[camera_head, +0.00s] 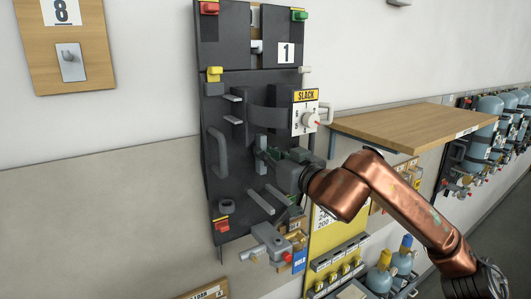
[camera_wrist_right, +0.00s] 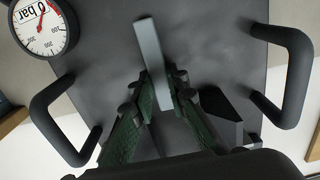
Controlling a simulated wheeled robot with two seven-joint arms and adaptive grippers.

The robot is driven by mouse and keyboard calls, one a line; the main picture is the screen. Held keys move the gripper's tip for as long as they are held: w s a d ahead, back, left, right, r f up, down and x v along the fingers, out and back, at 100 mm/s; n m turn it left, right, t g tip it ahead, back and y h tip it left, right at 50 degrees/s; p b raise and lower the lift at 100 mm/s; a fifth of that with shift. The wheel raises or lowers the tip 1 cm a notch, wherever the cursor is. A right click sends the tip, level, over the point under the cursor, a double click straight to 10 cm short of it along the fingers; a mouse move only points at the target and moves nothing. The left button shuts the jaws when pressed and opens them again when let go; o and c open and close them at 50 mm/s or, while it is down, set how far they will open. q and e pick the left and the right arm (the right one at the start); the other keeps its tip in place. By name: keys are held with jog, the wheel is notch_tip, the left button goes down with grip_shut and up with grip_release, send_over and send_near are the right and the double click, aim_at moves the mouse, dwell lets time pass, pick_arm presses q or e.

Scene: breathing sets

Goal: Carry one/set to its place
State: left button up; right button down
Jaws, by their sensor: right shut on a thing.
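Breathing set one (camera_head: 230,100) is a tall dark grey backplate with red, green and yellow fittings, two side handles and a SLACK dial box (camera_head: 305,112). It stands nearly upright in front of the wall. A white "1" label (camera_head: 286,52) shows near its top. My right gripper (camera_head: 268,158) is at the middle of the plate. In the right wrist view its green textured fingers (camera_wrist_right: 164,90) are shut around a light grey bar (camera_wrist_right: 150,50) on the plate. A gauge (camera_wrist_right: 42,27) reading "0 bar" shows there too. My left gripper is out of view.
A wooden board marked 8 (camera_head: 66,62) with an empty hook hangs at upper left. A wooden shelf (camera_head: 410,127) juts out at right. Several blue cylinders (camera_head: 486,125) line the right wall. A yellow panel (camera_head: 325,238) and more cylinders (camera_head: 380,275) stand below.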

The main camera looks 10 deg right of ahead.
jog(key=shift+s+r, duration=0.1)
jog(key=shift+r, duration=0.25)
